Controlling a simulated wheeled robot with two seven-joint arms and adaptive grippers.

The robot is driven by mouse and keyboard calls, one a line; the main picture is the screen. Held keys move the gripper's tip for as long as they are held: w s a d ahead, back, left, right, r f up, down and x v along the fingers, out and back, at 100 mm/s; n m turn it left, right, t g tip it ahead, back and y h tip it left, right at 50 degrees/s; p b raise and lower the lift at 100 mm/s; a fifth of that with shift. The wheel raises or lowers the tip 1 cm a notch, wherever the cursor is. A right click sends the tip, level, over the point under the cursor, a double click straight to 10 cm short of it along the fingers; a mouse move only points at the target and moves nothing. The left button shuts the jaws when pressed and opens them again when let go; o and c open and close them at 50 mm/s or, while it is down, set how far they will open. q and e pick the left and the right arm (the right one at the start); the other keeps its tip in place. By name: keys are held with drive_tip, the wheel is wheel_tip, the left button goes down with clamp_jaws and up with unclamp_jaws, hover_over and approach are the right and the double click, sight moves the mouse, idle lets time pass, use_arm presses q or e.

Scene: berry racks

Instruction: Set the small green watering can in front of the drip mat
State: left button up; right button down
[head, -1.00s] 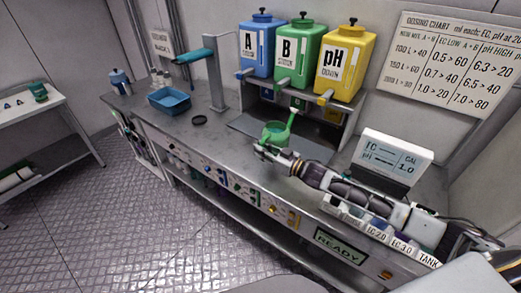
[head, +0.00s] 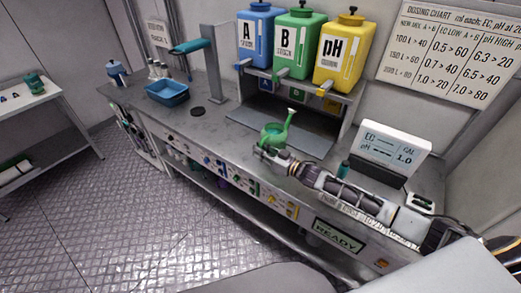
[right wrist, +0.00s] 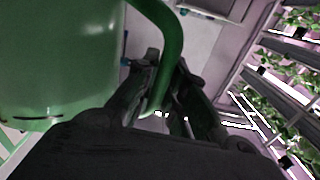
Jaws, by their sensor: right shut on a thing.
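The small green watering can (head: 272,134) is at the bench's front, its spout pointing up and back to the right. In the head view it overlaps the front edge of the dark drip mat (head: 312,131) below the dosing jugs. I cannot tell whether its base touches the bench. My right gripper (head: 262,151) is shut on the can's handle, on the near side. In the right wrist view the can's body (right wrist: 60,60) fills the upper left, and its curved handle (right wrist: 170,45) runs down between the fingers (right wrist: 165,108). My left gripper is out of view.
Blue, green (head: 299,44) and yellow jugs stand on a rack (head: 345,97) behind the mat. A blue tray (head: 168,92), a dark disc (head: 198,111) and a tap post (head: 217,65) are to the left. A meter (head: 393,147) stands right. Bench between disc and can is clear.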

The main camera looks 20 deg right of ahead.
drive_tip(key=shift+f, duration=1.35)
drive_tip(key=c, duration=1.9)
unclamp_jaws()
drive_tip(key=shift+f, duration=0.25)
drive_tip(key=o, duration=0.4)
drive_tip(key=shift+s+r, duration=0.1)
drive_tip(key=shift+r, duration=0.05)
drive_tip(key=shift+b+v, duration=0.45)
drive_tip(key=shift+v, duration=5.45)
